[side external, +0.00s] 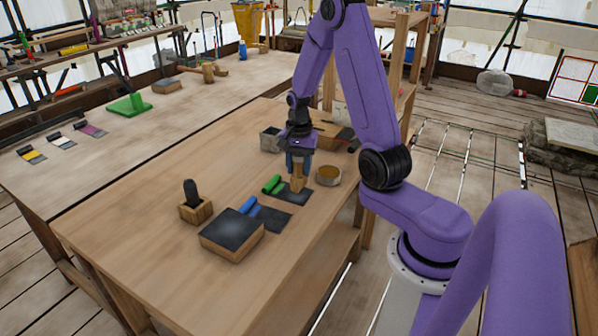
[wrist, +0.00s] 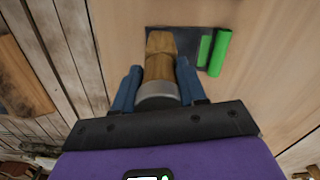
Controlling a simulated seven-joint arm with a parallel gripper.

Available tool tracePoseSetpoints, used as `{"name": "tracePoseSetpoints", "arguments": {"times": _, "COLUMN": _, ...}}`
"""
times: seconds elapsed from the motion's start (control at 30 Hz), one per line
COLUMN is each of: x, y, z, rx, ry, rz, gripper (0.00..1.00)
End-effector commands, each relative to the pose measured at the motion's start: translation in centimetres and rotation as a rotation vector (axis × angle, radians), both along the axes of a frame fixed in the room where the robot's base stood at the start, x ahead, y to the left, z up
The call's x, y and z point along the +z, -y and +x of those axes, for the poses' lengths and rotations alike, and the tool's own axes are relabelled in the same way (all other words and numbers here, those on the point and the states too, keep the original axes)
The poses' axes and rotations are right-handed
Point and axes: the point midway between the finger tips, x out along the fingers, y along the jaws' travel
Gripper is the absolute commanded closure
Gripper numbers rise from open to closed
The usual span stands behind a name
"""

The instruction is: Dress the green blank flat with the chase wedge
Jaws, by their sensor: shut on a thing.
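My gripper (side external: 298,162) is shut on a wooden wedge with a grey metal band, which I take to be the chase wedge (side external: 299,182). In the wrist view the wedge (wrist: 160,50) stands between the blue fingers (wrist: 157,72), its end pointing away from me. The green blank (side external: 272,184) is a dark flat sheet with a bright green rolled edge along its left side. In the wrist view the green roll (wrist: 220,52) is right of the wedge, apart from it. The wedge end overlaps the dark sheet (wrist: 190,38); I cannot tell whether it touches.
A blue-rolled dark sheet (side external: 270,219) lies just nearer. A dark-topped block (side external: 231,237) and a wooden holder (side external: 196,211) with a dark-handled tool stand left. A round tin (side external: 328,176) is close right of the wedge. A grey box (side external: 270,139) stands behind.

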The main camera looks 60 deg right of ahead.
Motion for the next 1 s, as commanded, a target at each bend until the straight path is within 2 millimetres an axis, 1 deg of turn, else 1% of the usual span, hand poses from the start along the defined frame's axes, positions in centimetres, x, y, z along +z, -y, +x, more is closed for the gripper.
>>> {"name": "tracePoseSetpoints", "arguments": {"times": 0.37, "x": 0.0, "y": 0.0, "z": 0.0, "rx": 0.0, "ry": 0.0, "rz": 0.0, "gripper": 0.96}}
{"name": "tracePoseSetpoints", "arguments": {"times": 0.47, "x": -0.6, "y": 0.0, "z": 0.0, "rx": 0.0, "ry": -0.002, "rz": 0.001, "gripper": 0.96}}
{"name": "tracePoseSetpoints", "arguments": {"times": 0.8, "x": -4.4, "y": 0.0, "z": -0.1, "rx": 0.0, "ry": -0.004, "rz": 0.002, "gripper": 0.96}}
{"name": "tracePoseSetpoints", "arguments": {"times": 1.0, "x": -4.2, "y": 0.0, "z": 0.0, "rx": 0.0, "ry": 0.0, "rz": 0.0, "gripper": 0.96}}
